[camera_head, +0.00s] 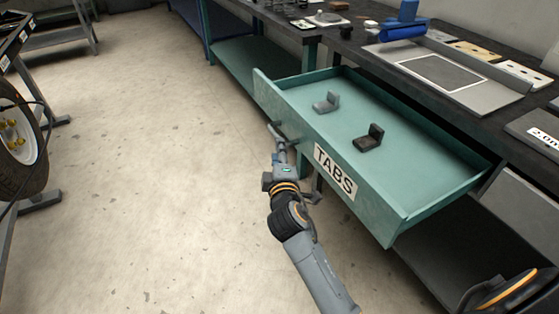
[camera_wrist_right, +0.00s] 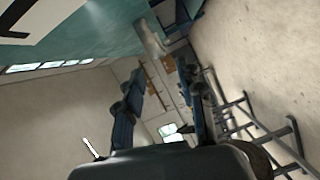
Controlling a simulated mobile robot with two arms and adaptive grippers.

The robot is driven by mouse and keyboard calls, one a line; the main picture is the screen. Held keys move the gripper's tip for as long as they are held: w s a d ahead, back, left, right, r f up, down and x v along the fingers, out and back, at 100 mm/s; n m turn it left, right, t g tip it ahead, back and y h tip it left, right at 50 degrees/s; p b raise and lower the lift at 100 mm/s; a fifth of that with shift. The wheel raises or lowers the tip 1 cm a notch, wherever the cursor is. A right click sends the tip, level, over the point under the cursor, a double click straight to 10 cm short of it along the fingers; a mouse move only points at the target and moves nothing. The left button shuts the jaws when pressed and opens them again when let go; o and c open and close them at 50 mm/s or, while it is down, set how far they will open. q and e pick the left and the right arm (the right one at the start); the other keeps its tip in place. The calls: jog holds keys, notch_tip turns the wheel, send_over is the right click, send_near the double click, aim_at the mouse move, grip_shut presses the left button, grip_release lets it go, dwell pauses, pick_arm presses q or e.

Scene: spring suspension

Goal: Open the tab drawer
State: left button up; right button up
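The tab drawer (camera_head: 385,190), teal with a "TABS" label (camera_head: 335,171) on its front, stands pulled far out of the workbench. A light grey tab (camera_head: 327,103) and a black tab (camera_head: 369,138) lie inside it. My right gripper (camera_head: 277,132) is at the left part of the drawer front, close to its handle. In the right wrist view its two fingers (camera_wrist_right: 160,72) are apart, with the room showing between them. A pale bar, seemingly the handle (camera_wrist_right: 151,40), shows just beyond the fingertips; contact is unclear. My left gripper is not in view.
The dark workbench top (camera_head: 365,47) behind the drawer carries a grey tray (camera_head: 450,78) and a blue device (camera_head: 403,25). A wheel (camera_head: 18,145) on a stand is at the left. The concrete floor (camera_head: 150,190) between is clear.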

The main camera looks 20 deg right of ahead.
jog(key=v, duration=0.3)
jog(key=shift+s+a, duration=0.1)
jog(key=shift+s, duration=0.2)
